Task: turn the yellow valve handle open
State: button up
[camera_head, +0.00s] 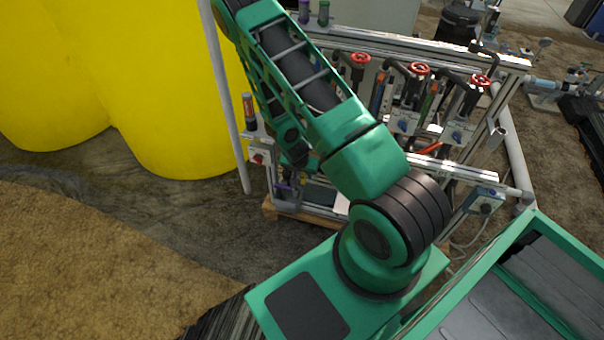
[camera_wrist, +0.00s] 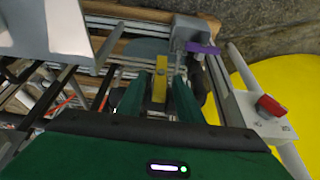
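The yellow valve handle (camera_wrist: 160,82) shows in the wrist view as a narrow upright bar near the middle of the picture. My gripper (camera_wrist: 160,92) has one green finger on each side of it. The fingers are apart, with a visible gap between each finger and the handle, so the handle lies between them without clear contact. The valve body below the handle is mostly hidden by my gripper. In the head view my arm covers this part of the skid (camera_head: 470,172), and I cannot make out the yellow handle there.
A purple handle (camera_wrist: 202,48) on a grey fitting is close at the upper right of the wrist view. A box with a red switch (camera_wrist: 270,104) stands at right. Red handwheels (camera_head: 420,69) line the skid. Large yellow tanks (camera_head: 170,90) stand left, beside a grey upright pipe (camera_head: 229,110).

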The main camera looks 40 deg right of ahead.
grip_shut()
jog(key=shift+w+h, duration=0.15)
jog(key=shift+h, duration=0.15)
jog(key=shift+w+a+f+n+g+h, duration=0.35)
jog(key=shift+n+g+h, duration=0.4)
jog(key=shift+g+h, duration=1.15)
jog(key=shift+w+a+f+n+g+h, duration=0.2)
jog(key=shift+f+n+g+h, duration=0.45)
jog(key=shift+g+h, duration=1.25)
jog(key=shift+w+a+f+n+g+h, duration=0.3)
jog(key=shift+n+g+h, duration=0.6)
jog(key=shift+g+h, duration=1)
jog(key=shift+h, duration=0.3)
